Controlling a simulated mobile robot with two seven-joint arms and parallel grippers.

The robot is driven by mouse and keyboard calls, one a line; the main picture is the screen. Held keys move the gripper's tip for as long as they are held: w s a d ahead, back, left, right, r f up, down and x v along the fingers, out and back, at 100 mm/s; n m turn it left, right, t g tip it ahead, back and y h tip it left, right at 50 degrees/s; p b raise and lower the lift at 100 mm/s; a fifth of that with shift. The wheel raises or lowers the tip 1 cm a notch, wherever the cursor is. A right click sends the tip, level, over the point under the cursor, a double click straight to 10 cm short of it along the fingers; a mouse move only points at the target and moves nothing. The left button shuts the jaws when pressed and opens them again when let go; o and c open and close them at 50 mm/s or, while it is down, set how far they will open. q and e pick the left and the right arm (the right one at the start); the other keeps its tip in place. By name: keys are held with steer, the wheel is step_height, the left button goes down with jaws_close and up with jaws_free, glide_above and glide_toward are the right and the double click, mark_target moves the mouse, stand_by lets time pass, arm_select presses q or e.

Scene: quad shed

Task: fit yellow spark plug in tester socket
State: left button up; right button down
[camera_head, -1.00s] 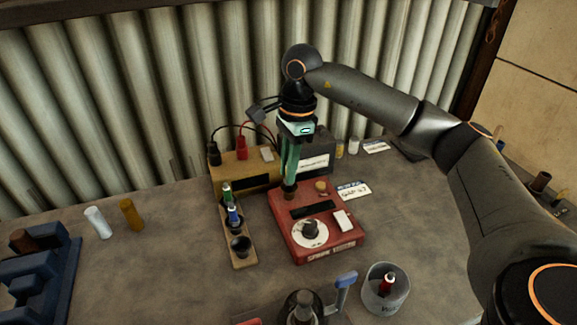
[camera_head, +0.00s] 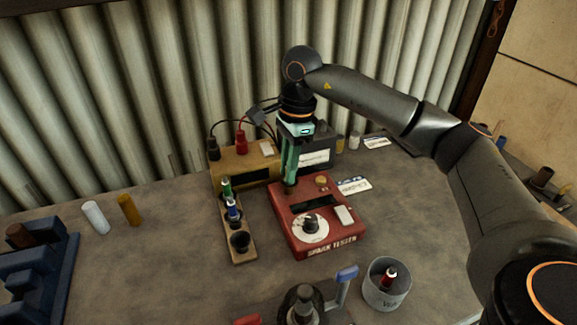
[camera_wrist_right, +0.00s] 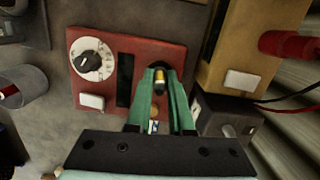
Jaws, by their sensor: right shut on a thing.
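The red spark tester (camera_head: 343,236) stands on the bench, with a white dial and black knob at its front and a brass knob (camera_head: 322,181) at its back. My right gripper (camera_head: 290,179) points down over the tester's back left corner, its green fingers shut on the yellow spark plug. The fingers hide the socket, and I cannot tell how deep the plug sits. My left gripper is not in view.
A wooden plug rack (camera_head: 244,253) with green and blue plugs stands left of the tester. A tan box (camera_head: 225,174) with cables is behind.

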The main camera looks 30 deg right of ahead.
steer(key=shift+c, duration=1.6)
jaws_free()
steer(key=shift+r, duration=0.1)
steer(key=shift+r+p, duration=2.8)
steer(key=shift+r, duration=0.7)
steer(key=shift+f, duration=0.1)
